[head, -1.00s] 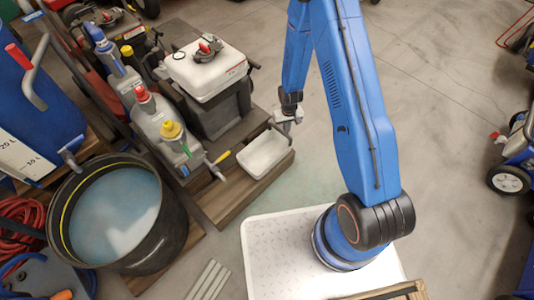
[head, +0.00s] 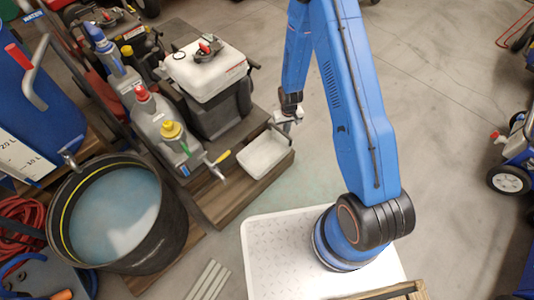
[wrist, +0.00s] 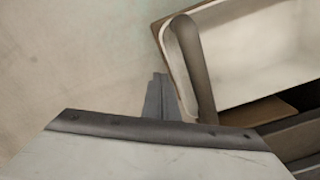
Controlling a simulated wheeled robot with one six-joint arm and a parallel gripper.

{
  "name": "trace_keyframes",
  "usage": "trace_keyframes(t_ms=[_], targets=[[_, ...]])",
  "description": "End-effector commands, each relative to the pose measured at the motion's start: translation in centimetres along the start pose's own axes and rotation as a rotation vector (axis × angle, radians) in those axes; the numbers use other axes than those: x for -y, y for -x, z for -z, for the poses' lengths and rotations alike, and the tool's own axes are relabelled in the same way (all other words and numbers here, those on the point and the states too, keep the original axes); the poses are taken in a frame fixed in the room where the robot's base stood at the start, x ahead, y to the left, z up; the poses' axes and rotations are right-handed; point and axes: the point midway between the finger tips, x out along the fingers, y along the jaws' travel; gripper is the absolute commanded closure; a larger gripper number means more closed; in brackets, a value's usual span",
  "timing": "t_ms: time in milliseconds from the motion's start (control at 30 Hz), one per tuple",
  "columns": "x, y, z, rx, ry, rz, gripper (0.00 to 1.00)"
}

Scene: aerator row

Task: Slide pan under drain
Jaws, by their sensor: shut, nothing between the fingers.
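The pan (head: 264,156) is a shallow white tray on the wooden board, in front of the engine with the white tank. In the wrist view the pan (wrist: 262,50) fills the upper right, with a grey bar-shaped handle or spout crossing its near left corner. My gripper (head: 297,116) is at the pan's far right corner in the head view. In the wrist view my gripper (wrist: 160,90) is shut and empty, just left of the grey bar. I cannot tell whether it touches the bar or pan. The drain itself is not clearly seen.
The engine with a white tank (head: 205,68) stands on the wooden board (head: 225,205). Bottles with red and yellow caps (head: 160,125) stand beside it. A black tub of bluish water (head: 115,215) is at left.

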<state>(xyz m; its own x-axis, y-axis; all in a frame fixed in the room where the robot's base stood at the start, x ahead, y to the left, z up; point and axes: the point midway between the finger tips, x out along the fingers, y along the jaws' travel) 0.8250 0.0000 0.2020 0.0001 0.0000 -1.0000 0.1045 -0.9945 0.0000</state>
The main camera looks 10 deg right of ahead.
Motion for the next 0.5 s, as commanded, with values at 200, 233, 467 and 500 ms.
trace_keyframes(t_ms=[200, 233, 467, 500], targets=[[0.0, -0.7, 0.0, 0.000, 0.000, 0.000, 1.00], [0.0, -0.8, 0.0, 0.000, 0.000, 0.000, 1.00], [0.0, -1.6, 0.0, 0.001, 0.000, 0.000, 1.00], [0.0, -1.7, 0.0, 0.001, 0.000, 0.000, 1.00]])
